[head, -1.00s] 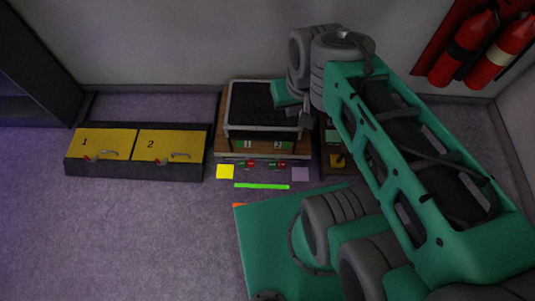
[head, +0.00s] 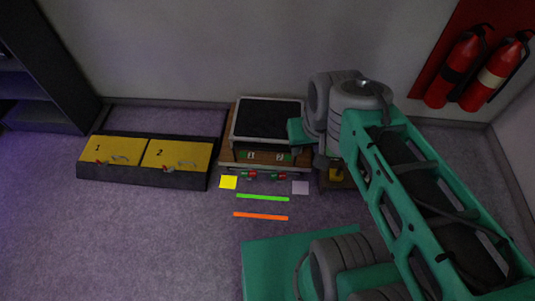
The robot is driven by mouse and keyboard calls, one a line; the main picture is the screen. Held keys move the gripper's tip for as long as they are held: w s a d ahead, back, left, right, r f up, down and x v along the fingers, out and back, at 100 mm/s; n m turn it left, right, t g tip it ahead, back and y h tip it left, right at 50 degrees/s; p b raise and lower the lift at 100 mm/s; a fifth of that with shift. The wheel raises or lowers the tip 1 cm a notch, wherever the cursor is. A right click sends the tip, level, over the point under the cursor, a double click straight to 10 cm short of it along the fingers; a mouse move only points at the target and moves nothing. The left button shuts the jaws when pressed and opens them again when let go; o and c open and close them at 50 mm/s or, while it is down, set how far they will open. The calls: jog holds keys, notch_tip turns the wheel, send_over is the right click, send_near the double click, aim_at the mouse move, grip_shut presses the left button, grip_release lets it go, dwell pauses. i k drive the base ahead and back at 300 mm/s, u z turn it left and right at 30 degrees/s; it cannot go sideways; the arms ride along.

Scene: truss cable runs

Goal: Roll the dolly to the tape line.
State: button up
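The dolly (head: 226,156) is a low wooden platform near the back wall. It carries a black-topped case (head: 270,118) with panels marked 1 and 2 on its front. A green tape line (head: 262,197) and an orange tape line (head: 260,216) lie on the carpet in front, apart from the dolly. My gripper (head: 321,163) is at the dolly's right side, small and dark below my grey wrist. Its fingers are mostly hidden, so I cannot tell whether it is open, shut or touching anything.
A low dark box with yellow lids (head: 145,153) stands left of the dolly. A small brown box (head: 337,178) is on the right, partly behind my arm. Carpet at front left is clear.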

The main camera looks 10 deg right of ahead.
aim_at(256, 136)
jog(key=z, duration=0.15)
jog(key=i, duration=0.55)
jog(key=u, duration=1.95)
